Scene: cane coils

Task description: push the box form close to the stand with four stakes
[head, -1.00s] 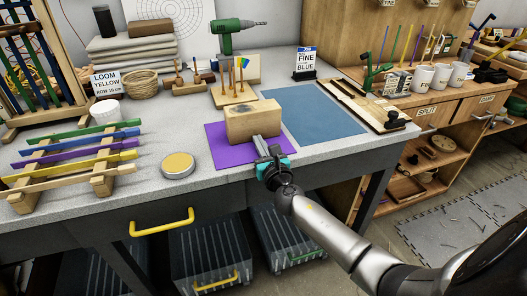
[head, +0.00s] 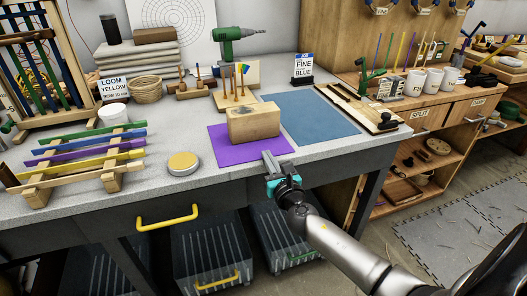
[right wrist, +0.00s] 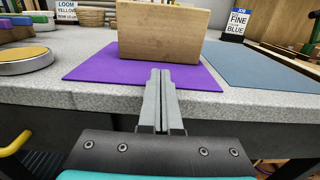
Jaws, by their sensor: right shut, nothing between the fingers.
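The box form, a light wooden block (head: 253,126), stands on the back part of a purple mat (head: 221,152) on the workbench. The stand with four stakes (head: 229,102) is just behind it. The box form hides part of the stand's base, so I cannot tell whether they touch. My right gripper (head: 268,157) is shut and empty at the mat's front edge, in front of the box form and apart from it. In the right wrist view its closed fingertips (right wrist: 161,72) point at the box form's front face (right wrist: 163,32). My left gripper is not in view.
A blue mat (head: 318,122) lies to the right, and a yellow-topped round tin (head: 184,162) to the left. A rack of coloured strips (head: 85,155) stands further left. A green drill (head: 237,40) is behind the stand. The grey bench front is clear beside the gripper.

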